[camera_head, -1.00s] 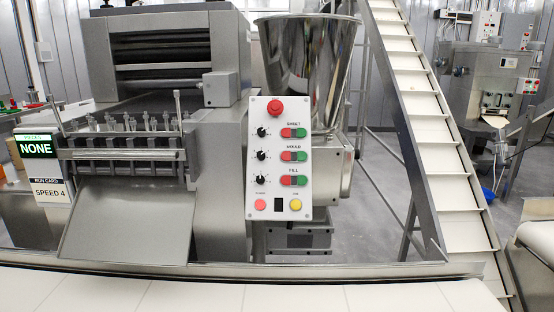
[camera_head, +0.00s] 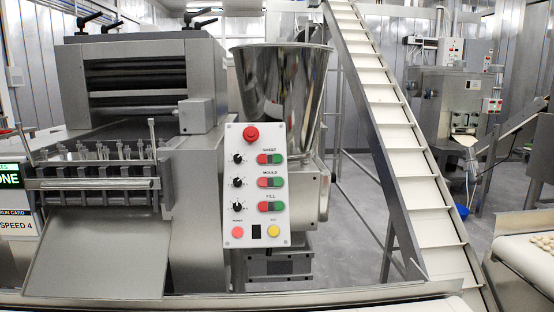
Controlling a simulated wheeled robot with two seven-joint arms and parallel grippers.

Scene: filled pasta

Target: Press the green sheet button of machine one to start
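The control panel (camera_head: 255,215) of the pasta machine is a white upright plate in the middle of the head view. Its top row is labelled SHEET and has a red button beside the green sheet button (camera_head: 278,159) on the right. Rows labelled MOULD and FILL below have the same red and green pairs. A red mushroom stop (camera_head: 251,134) sits at the top, and black knobs line the left side. Neither of my grippers is in view.
A steel hopper (camera_head: 283,95) stands behind the panel. An inclined conveyor (camera_head: 405,140) rises to the right of it. A belt with pale pieces (camera_head: 530,253) is at the lower right. A sloping steel chute (camera_head: 98,250) is at the left, and a front rail (camera_head: 330,294) crosses below the panel.

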